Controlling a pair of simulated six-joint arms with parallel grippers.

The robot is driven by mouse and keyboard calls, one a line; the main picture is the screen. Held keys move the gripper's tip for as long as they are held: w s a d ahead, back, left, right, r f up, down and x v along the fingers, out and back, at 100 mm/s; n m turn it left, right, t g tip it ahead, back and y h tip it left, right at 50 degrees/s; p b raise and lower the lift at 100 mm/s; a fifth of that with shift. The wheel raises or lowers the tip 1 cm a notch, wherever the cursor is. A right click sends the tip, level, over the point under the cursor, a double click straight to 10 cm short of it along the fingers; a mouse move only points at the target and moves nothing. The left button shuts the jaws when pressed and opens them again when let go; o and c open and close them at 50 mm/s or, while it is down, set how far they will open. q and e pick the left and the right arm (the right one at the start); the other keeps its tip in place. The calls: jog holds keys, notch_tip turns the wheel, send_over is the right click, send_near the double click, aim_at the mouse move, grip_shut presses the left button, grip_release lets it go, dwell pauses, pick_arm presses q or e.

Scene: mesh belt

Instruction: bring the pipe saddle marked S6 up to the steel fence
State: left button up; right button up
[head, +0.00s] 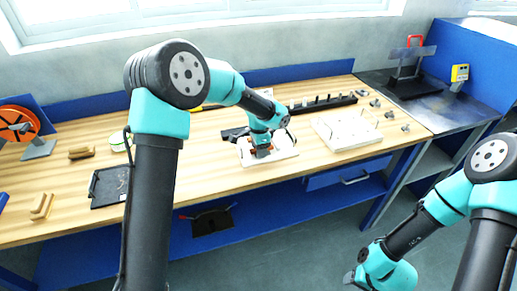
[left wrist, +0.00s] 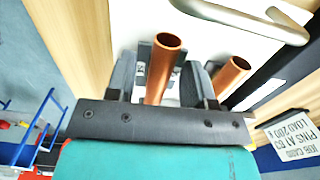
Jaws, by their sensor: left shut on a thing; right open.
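My left gripper (head: 262,152) is low over a white plate (head: 285,153) on the bench. In the left wrist view its fingers (left wrist: 160,82) are closed on a piece with an upright copper pipe (left wrist: 163,68) between them. A second copper pipe (left wrist: 232,76) stands just outside the right finger. A grey-white part shows behind the first pipe, mostly hidden by the fingers. No S6 mark is readable, so I cannot tell whether this piece is the pipe saddle. I cannot make out the steel fence for certain. My right gripper (head: 352,278) is open and empty, low at the bottom right.
A pale board with upright pins (head: 346,130) lies right of the plate, with a black rack (head: 322,104) behind it. A bent metal handle (left wrist: 255,18) crosses near the pipes. A job card (left wrist: 295,135) is at the right. The bench front-centre is clear.

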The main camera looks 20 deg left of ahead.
pick_arm(q)
jog(key=shift+w+d, duration=0.35)
jog(key=shift+w, duration=0.05)
dwell(0.5)
jog(key=o, duration=1.2)
notch_tip(320, 180, up, 17)
jog(key=shift+r, duration=0.2)
jog(key=shift+d, duration=0.1)
